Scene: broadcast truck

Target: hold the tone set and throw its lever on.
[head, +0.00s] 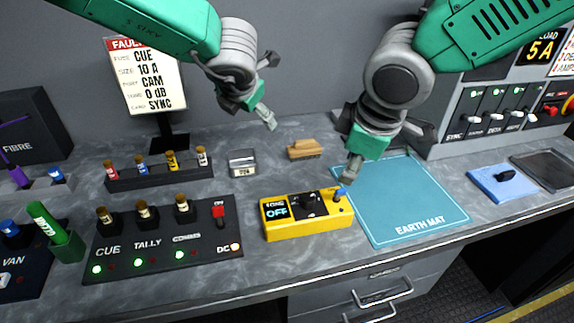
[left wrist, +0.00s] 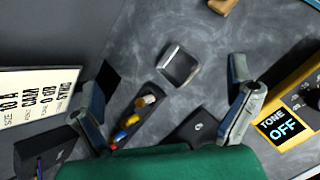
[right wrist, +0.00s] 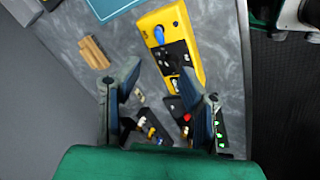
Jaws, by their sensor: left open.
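The tone set (head: 285,227) is a yellow box on the bench, its screen reading TONE OFF. It has a black knob and a blue lever (head: 340,192) at its right end, which also shows in the right wrist view (right wrist: 159,35). The left wrist view shows the tone set (left wrist: 290,130) at its right edge. My right gripper (head: 366,160) is open and empty above the lever end; one finger appears close to the lever, but contact cannot be told. My left gripper (head: 263,98) is open and empty, higher up behind the tone set.
A blue earth mat (head: 415,205) lies right of the tone set. A panel (head: 160,245) with plugs, lamps and a red switch stands close on its left. A wooden brush-like block (head: 304,149) and a small metal box (head: 242,163) sit behind. A switch rack (head: 490,110) stands at back right.

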